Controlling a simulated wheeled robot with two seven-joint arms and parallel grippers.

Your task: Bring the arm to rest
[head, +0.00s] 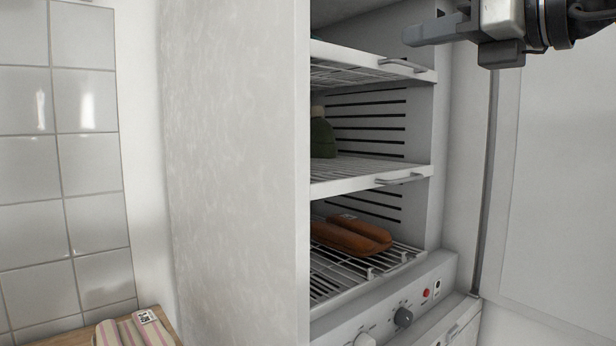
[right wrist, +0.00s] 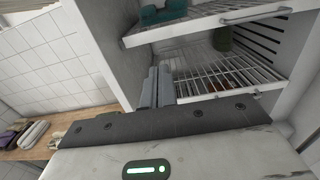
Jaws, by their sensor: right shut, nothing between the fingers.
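My right gripper (head: 425,33) is at the top right of the head view, in front of the upper part of an open white cabinet. It is shut and empty. In the right wrist view its two grey fingers (right wrist: 157,88) lie side by side in front of the cabinet's wire shelves. My left gripper is in neither view.
The cabinet has wire shelves (head: 372,185) holding an orange-brown item (head: 352,236) low down and a dark green bottle (head: 322,135) above. Its door (head: 560,170) stands open at the right. A striped bundle (head: 118,332) lies on a wooden surface at lower left.

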